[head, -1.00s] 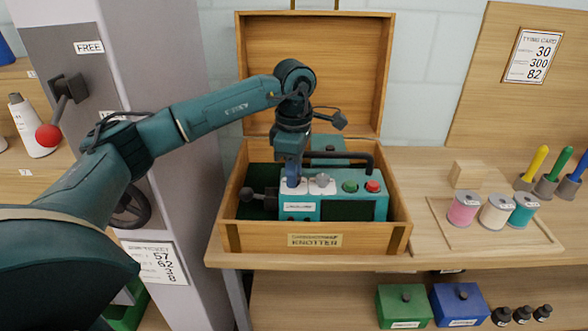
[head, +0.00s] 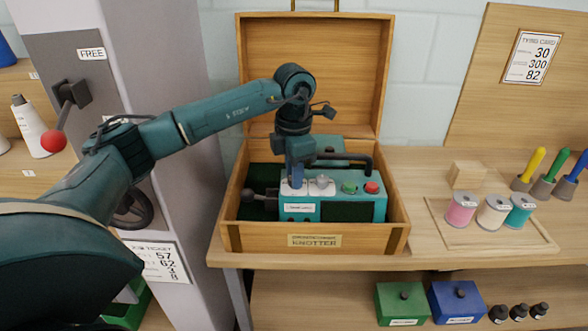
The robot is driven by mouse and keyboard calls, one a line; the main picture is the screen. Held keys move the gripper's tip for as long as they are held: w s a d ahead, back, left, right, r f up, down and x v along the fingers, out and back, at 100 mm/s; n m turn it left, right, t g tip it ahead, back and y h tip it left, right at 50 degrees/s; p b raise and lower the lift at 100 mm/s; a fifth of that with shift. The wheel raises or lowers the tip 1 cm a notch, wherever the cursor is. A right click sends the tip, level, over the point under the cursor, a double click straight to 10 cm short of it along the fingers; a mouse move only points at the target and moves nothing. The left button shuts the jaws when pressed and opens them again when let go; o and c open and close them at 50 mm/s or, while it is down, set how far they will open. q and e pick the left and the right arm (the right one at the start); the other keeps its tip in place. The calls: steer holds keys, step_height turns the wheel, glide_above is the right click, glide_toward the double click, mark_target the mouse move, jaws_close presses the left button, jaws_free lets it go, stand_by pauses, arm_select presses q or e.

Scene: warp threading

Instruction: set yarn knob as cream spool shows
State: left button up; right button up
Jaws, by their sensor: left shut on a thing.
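The teal knotter (head: 333,208) sits in an open wooden box. On its top are a white panel with a grey knob (head: 322,182), a green button (head: 349,187) and a red button (head: 371,187). My left gripper (head: 296,183) points down at the left part of the white panel, left of the grey knob, and is shut on a knob there that its fingers mostly hide. The cream spool (head: 494,212) stands on a wooden tray between a pink and a teal spool; the marking on its top is too small to read. My right gripper is not in view.
The wooden box (head: 250,237) surrounds the knotter, with its lid raised behind. The pink spool (head: 461,208) and teal spool (head: 520,209) flank the cream one. A wooden block (head: 467,175) stands behind the tray. A red-knobbed lever (head: 54,140) is at the left.

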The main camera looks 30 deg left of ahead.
arm_select(q)
steer(key=shift+n, duration=0.5)
steer(key=shift+r, duration=0.1)
steer(key=o, duration=0.7)
step_height(320, 180, up, 13)
steer(key=shift+p, duration=0.3)
stand_by(0.4)
